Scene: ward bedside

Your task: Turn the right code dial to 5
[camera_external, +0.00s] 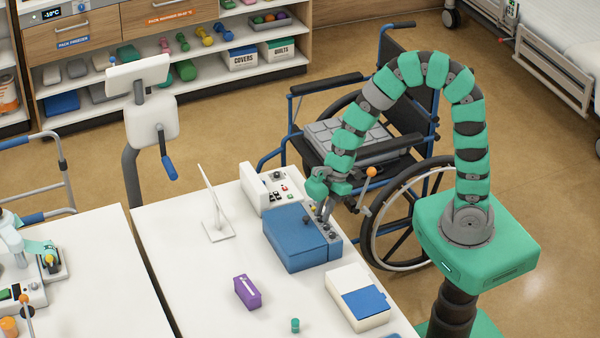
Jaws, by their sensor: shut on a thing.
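A blue box (290,243) stands on the white table, with a grey panel (331,242) along its right side. Small dark dials or knobs sit on this panel, too small for me to read any number. My gripper (325,217) reaches down to the panel from above, its fingers shut on one of the dials. The fingers hide most of that dial, so I cannot tell its setting or which dial it is.
A white control box (270,190) with buttons stands just behind the blue box. A white-and-blue box (357,298), a purple box (247,292) and a small green cylinder (295,325) are in front. A wheelchair (365,150) stands behind my arm.

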